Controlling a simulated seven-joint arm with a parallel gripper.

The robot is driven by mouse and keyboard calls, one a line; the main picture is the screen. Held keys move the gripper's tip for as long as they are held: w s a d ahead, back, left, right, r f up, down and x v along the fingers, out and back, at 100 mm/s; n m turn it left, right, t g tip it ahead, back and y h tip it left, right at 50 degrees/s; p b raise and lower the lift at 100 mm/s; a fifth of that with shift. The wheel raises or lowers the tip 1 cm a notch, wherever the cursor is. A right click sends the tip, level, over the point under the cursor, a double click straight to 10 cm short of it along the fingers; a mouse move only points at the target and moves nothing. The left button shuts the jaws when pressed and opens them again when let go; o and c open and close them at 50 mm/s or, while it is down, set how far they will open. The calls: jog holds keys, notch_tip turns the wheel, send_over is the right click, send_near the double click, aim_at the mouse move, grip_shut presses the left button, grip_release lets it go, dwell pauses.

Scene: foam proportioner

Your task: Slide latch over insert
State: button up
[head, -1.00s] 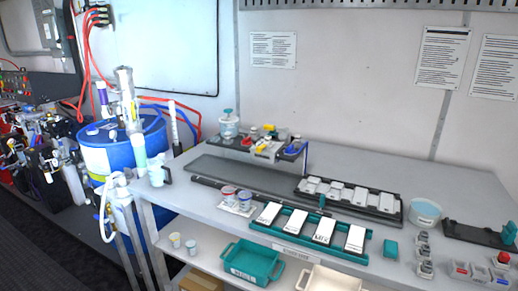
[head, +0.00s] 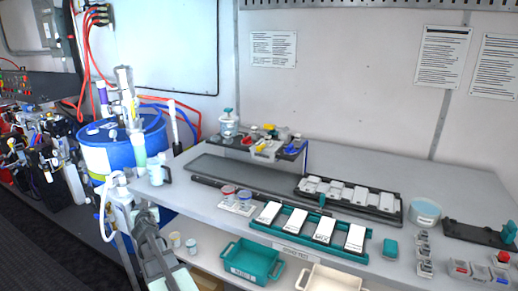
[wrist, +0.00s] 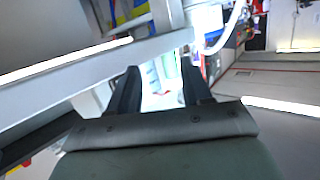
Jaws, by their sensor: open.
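My gripper (head: 146,217) is at the lower left of the head view, by the bench's left front corner and well away from the trays. In the wrist view its two dark fingers (wrist: 160,78) are apart with nothing held between them. I cannot tell for certain which part is the latch or the insert. A small teal piece (head: 322,201) stands at the front edge of a black tray (head: 398,215) of pale blocks. Another teal piece (head: 509,233) stands on a dark fixture (head: 465,233) at the far right.
A teal tray (head: 366,247) of white packs lies at the bench front, with a teal block (head: 390,248) beside it. A blue drum (head: 112,153) stands left. Bins (head: 251,261) sit on the lower shelf.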

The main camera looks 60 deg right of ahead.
jog(key=s+d+r+m+h, duration=0.1)
jog(key=s+d+r+h, duration=0.15)
jog(key=d+r, duration=0.3)
jog(key=m+g+h, duration=0.6)
jog(key=m+g, duration=0.2)
jog(key=g, duration=0.3)
send_near(258, 147)
jog(key=d, duration=1)
jog(key=shift+d, duration=0.35)
jog(key=shift+c, duration=0.3)
grip_shut()
